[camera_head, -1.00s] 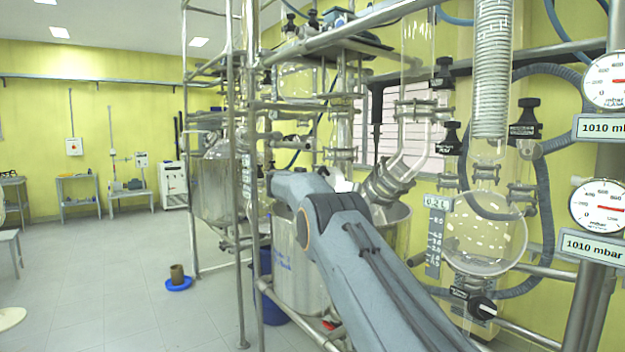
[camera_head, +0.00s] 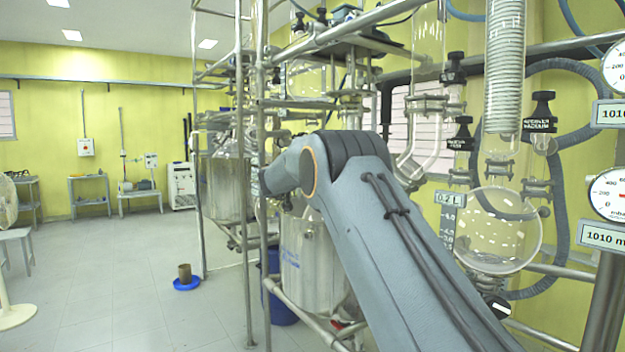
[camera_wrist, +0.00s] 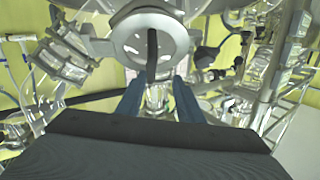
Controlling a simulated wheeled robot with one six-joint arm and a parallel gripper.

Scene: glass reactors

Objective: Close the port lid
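In the wrist view a round pale metal ring or lid (camera_wrist: 177,37) with a dark strip across its middle is at the top centre. It may be the port lid, but I cannot tell whether it is raised or seated. My gripper (camera_wrist: 158,100) shows as two blue fingers spread apart below the dark strip. No object is visibly clamped between them; clear glass parts show in the gap behind. In the head view my arm hides the gripper and most of the vessel top. The steel reactor vessel (camera_head: 312,265) stands behind and below my arm.
Steel frame poles (camera_head: 242,200) stand left of the vessel. A round glass flask (camera_head: 497,238) and pressure gauges (camera_head: 612,194) are close on the right. A blue dish with a brown pot (camera_head: 186,279) lies on the floor.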

